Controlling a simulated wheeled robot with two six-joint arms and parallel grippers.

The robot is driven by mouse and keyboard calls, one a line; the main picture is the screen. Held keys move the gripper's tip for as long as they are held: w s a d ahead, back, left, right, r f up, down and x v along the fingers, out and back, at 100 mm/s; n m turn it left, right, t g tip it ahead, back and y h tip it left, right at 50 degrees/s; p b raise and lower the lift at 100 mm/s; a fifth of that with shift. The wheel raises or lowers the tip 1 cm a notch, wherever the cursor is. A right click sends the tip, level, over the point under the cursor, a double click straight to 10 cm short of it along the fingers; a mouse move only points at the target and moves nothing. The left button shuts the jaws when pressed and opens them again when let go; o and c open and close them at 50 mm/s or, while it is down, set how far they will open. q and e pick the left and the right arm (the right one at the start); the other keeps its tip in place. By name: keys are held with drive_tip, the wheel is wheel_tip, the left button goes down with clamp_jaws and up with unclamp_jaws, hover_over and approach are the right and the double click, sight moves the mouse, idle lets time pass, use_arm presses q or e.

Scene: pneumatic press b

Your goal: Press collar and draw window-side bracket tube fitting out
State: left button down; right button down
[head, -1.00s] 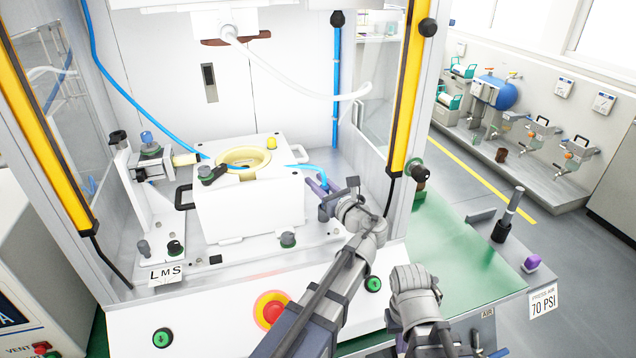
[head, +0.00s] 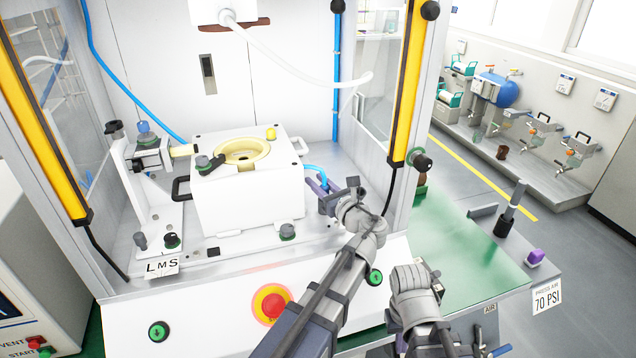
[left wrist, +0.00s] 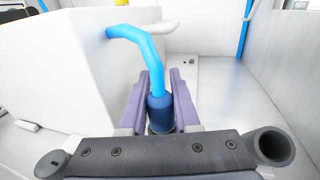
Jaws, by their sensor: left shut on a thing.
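The light blue tube (head: 318,172) comes out at the right side of the white block and bends down to my left gripper (head: 323,186). In the left wrist view, the tube (left wrist: 150,52) runs into a dark blue tube fitting (left wrist: 160,108). The fitting stands upright between the two purple fingers of my left gripper (left wrist: 162,92), which is shut on it. Its lower end is mostly hidden by the gripper body, so I cannot tell whether it is seated. My right arm shows at the lower middle of the head view; its fingers are not visible.
The white block (head: 245,205) with a yellow ring (head: 241,152) stands left of my left gripper. A yellow-black post (head: 408,90) rises to the right. A red button (head: 271,304) sits on the front panel. The green bench (head: 465,265) is mostly clear.

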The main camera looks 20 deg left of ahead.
use_arm(q)
drive_tip(key=c, duration=0.6)
unclamp_jaws()
drive_tip(key=shift+o, duration=0.2)
drive_tip(key=shift+s, duration=0.1)
